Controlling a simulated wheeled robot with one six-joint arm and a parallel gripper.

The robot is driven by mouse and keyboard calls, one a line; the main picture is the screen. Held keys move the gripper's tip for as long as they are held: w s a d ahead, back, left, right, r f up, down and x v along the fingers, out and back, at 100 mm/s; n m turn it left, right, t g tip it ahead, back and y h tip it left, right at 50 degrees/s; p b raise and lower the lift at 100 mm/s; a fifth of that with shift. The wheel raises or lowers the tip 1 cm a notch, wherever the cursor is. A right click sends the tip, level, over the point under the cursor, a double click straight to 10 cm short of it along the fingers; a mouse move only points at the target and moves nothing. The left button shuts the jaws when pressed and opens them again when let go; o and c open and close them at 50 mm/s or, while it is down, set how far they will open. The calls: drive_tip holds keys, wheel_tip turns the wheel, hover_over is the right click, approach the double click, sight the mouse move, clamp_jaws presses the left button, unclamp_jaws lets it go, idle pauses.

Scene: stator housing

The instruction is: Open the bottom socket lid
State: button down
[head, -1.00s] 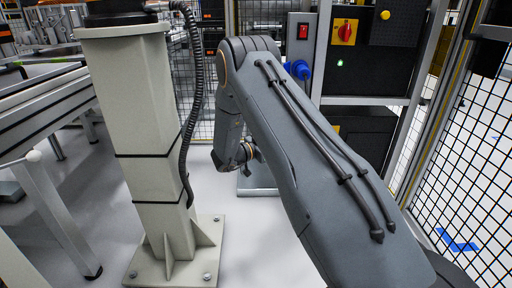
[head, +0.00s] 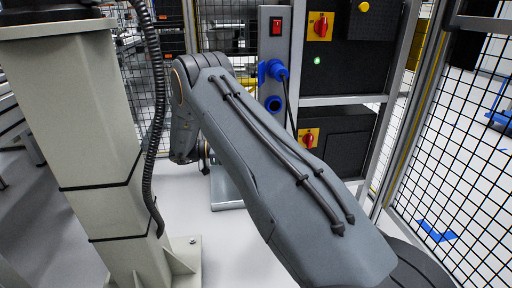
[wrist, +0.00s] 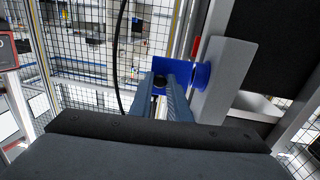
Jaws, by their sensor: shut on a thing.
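In the head view a grey panel post (head: 267,45) carries two blue sockets. The upper socket (head: 274,70) has a blue plug and dark cable. The bottom socket (head: 273,104) shows as a blue ring with a dark middle, just above my arm. In the wrist view blue socket parts (wrist: 207,76) stick out from the grey panel box (wrist: 224,85). A blue piece (wrist: 172,64) reaches left across the fingertips. My gripper (wrist: 164,84) is shut on blue material there, apparently the lid; its exact angle is hard to tell. My arm hides the gripper in the head view.
A red switch (head: 276,26) sits above the sockets. Black cabinets (head: 340,75) stand right of the panel, with mesh fencing (head: 460,150) further right. A pale column (head: 85,130) stands at left. A dark cable (wrist: 121,55) hangs left of the gripper.

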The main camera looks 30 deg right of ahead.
drive_tip(key=shift+w+a+r, duration=0.15)
drive_tip(key=shift+w, duration=0.1)
drive_tip(key=c, duration=1.6)
unclamp_jaws()
drive_tip(key=shift+c, duration=0.2)
drive_tip(key=v, duration=0.7)
drive_tip(key=shift+a, duration=0.4)
drive_tip(key=shift+w+d, duration=0.1)
drive_tip(key=shift+w, duration=0.1)
